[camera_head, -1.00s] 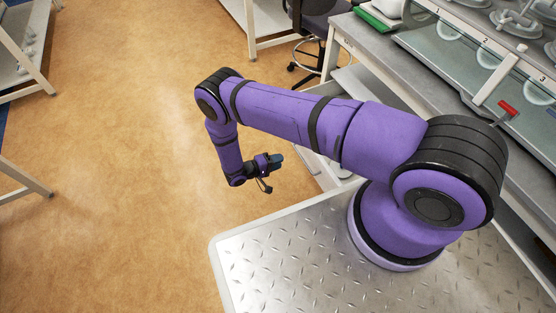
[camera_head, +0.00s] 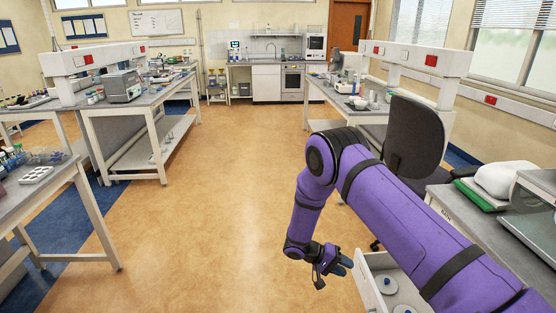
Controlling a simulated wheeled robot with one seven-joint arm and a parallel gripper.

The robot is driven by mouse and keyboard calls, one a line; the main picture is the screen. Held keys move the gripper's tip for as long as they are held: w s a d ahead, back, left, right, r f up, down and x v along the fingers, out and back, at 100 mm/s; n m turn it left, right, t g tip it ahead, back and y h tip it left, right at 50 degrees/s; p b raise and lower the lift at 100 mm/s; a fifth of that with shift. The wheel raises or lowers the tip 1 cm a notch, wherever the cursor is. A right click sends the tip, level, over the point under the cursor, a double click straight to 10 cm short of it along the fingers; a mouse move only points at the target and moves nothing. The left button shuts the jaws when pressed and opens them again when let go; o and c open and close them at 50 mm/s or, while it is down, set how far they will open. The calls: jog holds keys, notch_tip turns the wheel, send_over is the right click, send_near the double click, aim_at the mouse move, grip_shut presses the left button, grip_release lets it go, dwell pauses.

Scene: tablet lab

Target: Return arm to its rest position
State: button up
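My purple arm reaches in from the lower right of the head view, bends at its black elbow joint, and its forearm hangs down. My dark gripper (camera_head: 340,266) is at the end of the forearm, pointing right. It is small and dark here, so I cannot tell whether its fingers are open or shut. I see no object in it. It appears just left of an open white drawer (camera_head: 365,287). The arm's base is out of view.
A dark office chair (camera_head: 413,135) stands behind my arm, beside the right-hand bench (camera_head: 440,207). Lab tables (camera_head: 150,110) line the left. The tan floor (camera_head: 215,220) between is clear.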

jog(key=s+d+r+y, duration=0.2)
jog(key=r, duration=1)
jog(key=s+d+r+m+y, duration=0.1)
jog(key=s+d+r+y, duration=0.15)
jog(key=r, duration=1.05)
jog(key=s+d+r+y, duration=0.1)
jog(key=r+y, duration=0.1)
jog(key=r, duration=1)
jog(key=s+d+r+t+y, duration=0.3)
jog(key=s+r+y, duration=0.1)
jog(key=s+r, duration=0.9)
jog(key=s+r+n+t+y, duration=0.2)
jog(key=s+t, duration=0.2)
jog(key=s, duration=1)
jog(key=shift+s+r, duration=0.25)
jog(key=shift+r, duration=0.1)
jog(key=shift+d, duration=0.15)
